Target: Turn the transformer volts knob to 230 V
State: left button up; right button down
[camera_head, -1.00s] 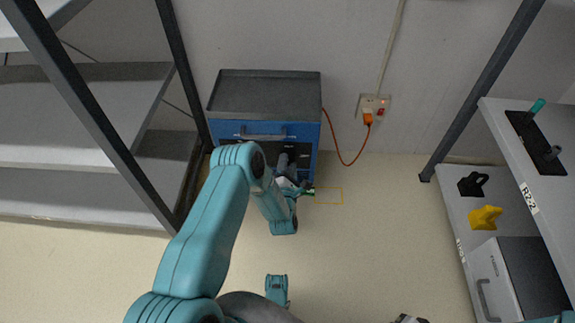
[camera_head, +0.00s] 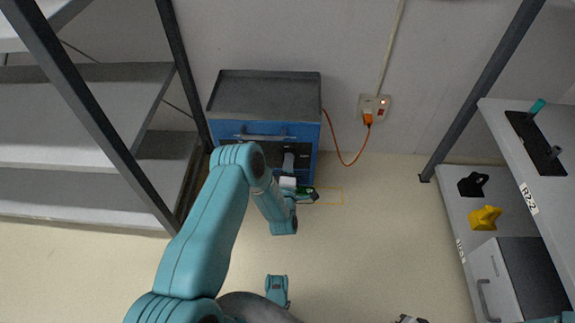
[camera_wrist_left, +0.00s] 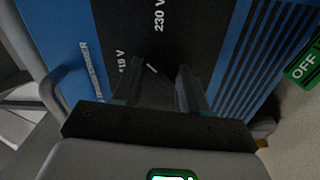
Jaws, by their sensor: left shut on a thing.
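The transformer (camera_head: 263,100) is a blue cabinet with a dark grey tray top, standing on the floor against the wall. The left wrist view shows its black panel (camera_wrist_left: 215,25), with a white 230 V label (camera_wrist_left: 158,15) at the top and a 115 V label (camera_wrist_left: 122,62) to the left. My left gripper (camera_wrist_left: 158,82) is at this panel, shut on the dark volts knob (camera_wrist_left: 153,90). A short slanted white mark (camera_wrist_left: 152,68) shows between the fingertips, between the labels; its exact setting is unclear. In the head view my left gripper (camera_head: 289,160) reaches the cabinet's front, its arm hiding part of it.
An orange cable (camera_head: 335,145) runs from the cabinet to a wall socket (camera_head: 374,106). Grey shelves (camera_head: 80,105) stand left. A rack (camera_head: 520,150) on the right holds a yellow part (camera_head: 485,218) and a black part (camera_head: 472,184). The floor (camera_head: 370,240) between is clear.

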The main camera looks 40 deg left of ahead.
pick_arm(q)
jog(key=m, duration=0.8)
jog(key=shift+m, duration=0.4)
jog(key=shift+s+m, duration=0.1)
jog(key=shift+m, duration=0.2)
jog(key=o, duration=1.1)
jog(key=shift+c, duration=0.2)
pick_arm(e)
jog(key=shift+r, duration=0.1)
pick_arm(q)
jog(key=p+v, duration=1.6)
jog(key=p, duration=0.1)
jog(key=shift+d, duration=0.2)
pick_arm(e)
jog(key=s+a+r+g, duration=0.1)
jog(key=s+r, duration=0.2)
jog(key=r, duration=1.3)
jog(key=shift+s+a+r+n, duration=0.15)
jog(key=shift+s+a+n, duration=0.05)
jog(key=shift+a+n, duration=0.15)
